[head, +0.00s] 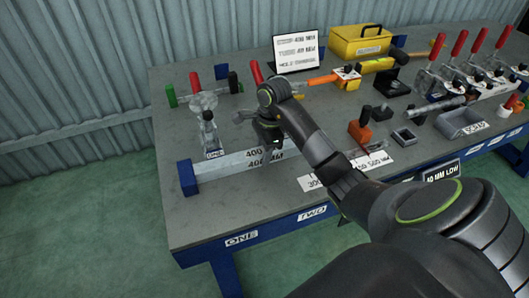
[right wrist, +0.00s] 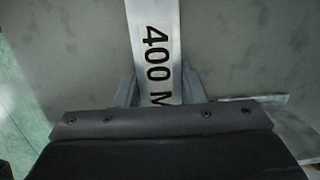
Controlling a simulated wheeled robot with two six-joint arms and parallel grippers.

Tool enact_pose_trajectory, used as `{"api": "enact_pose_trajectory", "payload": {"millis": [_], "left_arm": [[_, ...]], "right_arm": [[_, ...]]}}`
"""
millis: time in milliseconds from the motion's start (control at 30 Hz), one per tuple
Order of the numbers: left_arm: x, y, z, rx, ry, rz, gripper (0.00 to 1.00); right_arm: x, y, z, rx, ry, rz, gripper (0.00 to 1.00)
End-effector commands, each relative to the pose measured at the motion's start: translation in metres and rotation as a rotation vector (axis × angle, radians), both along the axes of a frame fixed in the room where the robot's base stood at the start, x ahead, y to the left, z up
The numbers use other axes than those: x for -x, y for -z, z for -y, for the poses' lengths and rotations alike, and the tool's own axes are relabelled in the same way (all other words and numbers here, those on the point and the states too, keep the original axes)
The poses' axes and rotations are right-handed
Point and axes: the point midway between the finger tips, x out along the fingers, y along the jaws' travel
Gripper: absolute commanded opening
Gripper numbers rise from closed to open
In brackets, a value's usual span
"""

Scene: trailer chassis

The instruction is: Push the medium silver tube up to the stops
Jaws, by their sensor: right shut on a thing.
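A silver square tube (head: 235,160) marked 400 MM lies flat along the front of the grey table. Its left end is at an upright blue block (head: 187,178); I cannot tell whether they touch. My right gripper (head: 272,143) reaches down over the tube toward its right part. In the right wrist view the two fingers (right wrist: 160,88) are shut on the sides of the tube (right wrist: 153,35), around its printed label. The tube's right end is partly hidden by my right arm. My left gripper is not in view.
A red-handled toggle clamp (head: 208,125) stands just behind the tube. A sign (head: 297,52), a yellow box (head: 361,43) and an orange-handled tool (head: 322,80) are at the back. Several clamps stand at right.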

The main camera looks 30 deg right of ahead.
Motion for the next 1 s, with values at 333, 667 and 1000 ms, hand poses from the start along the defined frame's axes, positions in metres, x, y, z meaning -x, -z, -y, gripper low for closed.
{"api": "enact_pose_trajectory", "payload": {"millis": [333,667,1000], "left_arm": [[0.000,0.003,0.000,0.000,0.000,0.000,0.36],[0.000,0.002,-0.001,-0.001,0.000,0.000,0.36],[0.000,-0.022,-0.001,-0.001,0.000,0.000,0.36]], "right_arm": [[-0.004,-0.001,-0.002,-0.005,0.000,0.008,0.61],[-0.003,-0.002,0.000,-0.002,0.001,0.006,0.62],[-0.002,-0.031,0.004,-0.001,0.001,0.006,0.62]]}}
